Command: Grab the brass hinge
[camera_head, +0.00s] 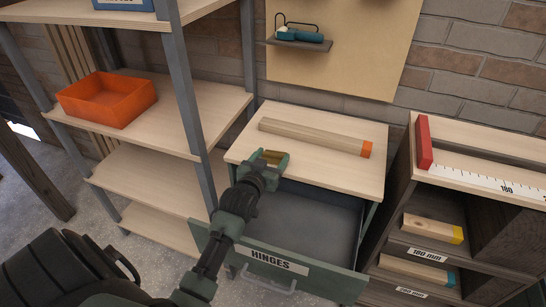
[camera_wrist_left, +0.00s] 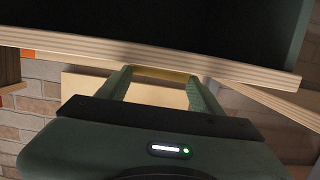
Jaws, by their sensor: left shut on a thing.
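The brass hinge (camera_head: 273,157) is a small gold-coloured piece between the fingers of my left gripper (camera_head: 267,160), in the middle of the head view. The gripper is shut on it at the front left edge of the wooden cabinet top (camera_head: 310,165), above the open drawer. In the left wrist view the hinge (camera_wrist_left: 162,74) shows as a narrow gold strip spanning the two green fingertips of my left gripper (camera_wrist_left: 160,78). I cannot tell whether the hinge touches the cabinet top. My right gripper is not in view.
The drawer labelled HINGES (camera_head: 278,262) is pulled out, and its visible floor is bare. A wooden bar with an orange end (camera_head: 312,137) lies on the cabinet top. Shelves with an orange bin (camera_head: 107,98) stand left; a measuring bench (camera_head: 485,172) stands right.

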